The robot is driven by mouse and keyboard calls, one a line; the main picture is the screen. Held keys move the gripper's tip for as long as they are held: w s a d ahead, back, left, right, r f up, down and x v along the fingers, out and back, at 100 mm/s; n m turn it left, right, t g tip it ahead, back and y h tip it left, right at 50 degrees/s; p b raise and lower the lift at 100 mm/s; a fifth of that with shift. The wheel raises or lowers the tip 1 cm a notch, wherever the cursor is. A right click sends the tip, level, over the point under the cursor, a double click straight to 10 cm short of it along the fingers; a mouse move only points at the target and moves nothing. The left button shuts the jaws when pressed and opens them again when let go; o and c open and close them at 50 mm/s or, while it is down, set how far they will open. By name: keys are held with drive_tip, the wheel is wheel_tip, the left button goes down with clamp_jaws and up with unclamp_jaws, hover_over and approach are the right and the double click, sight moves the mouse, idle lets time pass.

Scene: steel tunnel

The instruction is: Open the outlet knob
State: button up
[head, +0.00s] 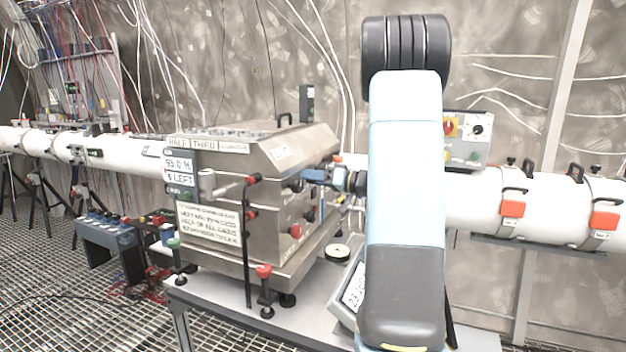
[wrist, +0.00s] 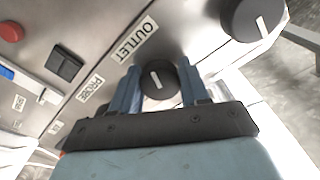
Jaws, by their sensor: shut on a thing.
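The outlet knob (wrist: 157,80) is a round black knob with a white pointer line, beside a label reading OUTLET (wrist: 135,40) on the steel panel. My gripper (wrist: 160,76) has one blue finger on each side of the knob and is shut on it. The pointer line shows between the fingers, slightly tilted. In the head view my gripper (head: 315,175) is at the right face of the steel box (head: 215,219); the knob itself is hard to make out there.
A second, larger black knob (wrist: 255,17) with a white line sits to the upper right in the wrist view. A red button (wrist: 11,31) and a dark switch (wrist: 64,66) are on the left. A white pipe (head: 540,205) runs behind my arm.

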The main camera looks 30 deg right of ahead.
drive_tip(key=shift+s+f, duration=0.15)
drive_tip(key=shift+f, duration=0.3)
drive_tip(key=o, duration=1)
drive_tip(key=shift+r, duration=0.25)
drive_tip(key=v, duration=1.3)
drive_tip(key=shift+s+d+f, duration=0.1)
drive_tip(key=shift+s+d, duration=0.15)
